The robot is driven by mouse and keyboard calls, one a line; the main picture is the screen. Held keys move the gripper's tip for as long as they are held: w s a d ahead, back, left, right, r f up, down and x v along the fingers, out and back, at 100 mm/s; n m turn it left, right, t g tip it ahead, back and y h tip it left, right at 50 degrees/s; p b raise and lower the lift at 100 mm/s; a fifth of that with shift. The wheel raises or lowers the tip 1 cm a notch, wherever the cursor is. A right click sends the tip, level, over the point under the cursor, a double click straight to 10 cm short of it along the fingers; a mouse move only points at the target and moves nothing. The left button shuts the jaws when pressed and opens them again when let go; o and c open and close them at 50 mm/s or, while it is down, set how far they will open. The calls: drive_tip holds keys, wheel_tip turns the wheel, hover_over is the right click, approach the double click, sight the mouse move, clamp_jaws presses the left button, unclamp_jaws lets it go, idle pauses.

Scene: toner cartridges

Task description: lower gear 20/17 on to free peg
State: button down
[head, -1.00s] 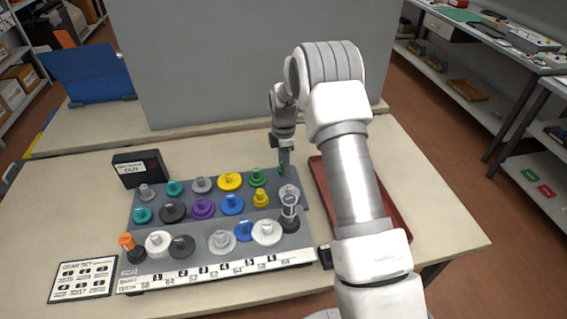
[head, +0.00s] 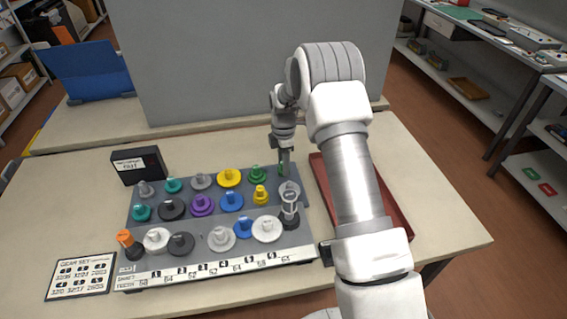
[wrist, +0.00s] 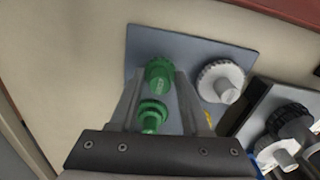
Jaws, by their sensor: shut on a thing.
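My gripper (head: 284,168) is over the back right corner of the grey rack (head: 304,200), pointing down. In the wrist view its fingers (wrist: 160,78) are shut on a green gear (wrist: 159,72); a marking on the gear is too small to read. The gear also shows as a sliver of green in the head view (head: 281,170). The peg beneath it is hidden, so I cannot tell whether the gear is around it or just above. A second green gear (wrist: 152,113), also in the head view (head: 257,174), sits on the rack beside it.
A pale gear (wrist: 220,80) stands close in front of my gripper. Several coloured gears fill the other pegs, including a yellow one (head: 229,177). A red tray (head: 322,187) lies right of the rack, and a black box (head: 138,166) stands behind its left end.

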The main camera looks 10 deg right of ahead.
drive_tip(key=shift+f, duration=0.1)
drive_tip(key=shift+c, duration=1.4)
unclamp_jaws()
wheel_tip(320, 180, up, 18)
drive_tip(key=shift+f+p, duration=0.25)
drive_tip(key=shift+p, duration=0.1)
